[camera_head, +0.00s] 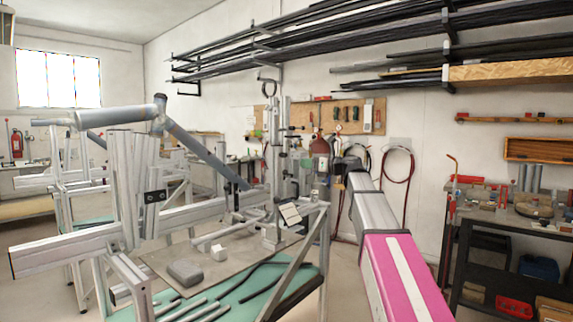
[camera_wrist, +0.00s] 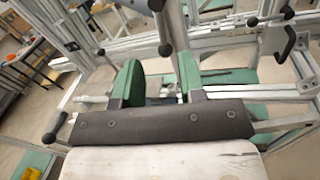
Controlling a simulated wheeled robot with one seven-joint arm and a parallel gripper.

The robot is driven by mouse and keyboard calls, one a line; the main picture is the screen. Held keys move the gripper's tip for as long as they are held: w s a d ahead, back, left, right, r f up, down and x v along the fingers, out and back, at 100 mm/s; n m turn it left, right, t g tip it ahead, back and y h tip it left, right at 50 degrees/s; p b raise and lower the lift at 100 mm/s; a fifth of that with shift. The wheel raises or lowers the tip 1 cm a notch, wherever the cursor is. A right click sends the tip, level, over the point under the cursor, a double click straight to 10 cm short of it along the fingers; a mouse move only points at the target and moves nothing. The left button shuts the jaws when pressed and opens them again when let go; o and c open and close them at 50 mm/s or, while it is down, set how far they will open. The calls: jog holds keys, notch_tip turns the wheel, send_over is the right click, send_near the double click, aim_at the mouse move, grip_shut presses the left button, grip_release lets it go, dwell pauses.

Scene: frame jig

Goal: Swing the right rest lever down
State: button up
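My gripper (camera_wrist: 159,78) shows in the wrist view with two green finger pads apart, and nothing is held between them. In that view the jig's aluminium rails (camera_wrist: 225,40) run across beyond the fingers. A grey tube with a dark end (camera_wrist: 167,40) comes down just beyond the gap. A black lever handle (camera_wrist: 285,40) stands on the rail at the right, apart from the fingers. A black-tipped rod (camera_wrist: 56,126) is at the lower left. I cannot tell which part is the right rest lever. In the head view the jig (camera_head: 130,190) stands at left, and my gripper cannot be made out.
A grey frame tube (camera_head: 120,115) lies across the jig top and slopes down right. A green-topped bench (camera_head: 230,285) below carries a grey block (camera_head: 185,272) and loose tubes. A dark workbench (camera_head: 500,220) stands at right. Racked tubes (camera_head: 330,30) hang high on the wall.

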jog(key=x, duration=1)
grip_shut()
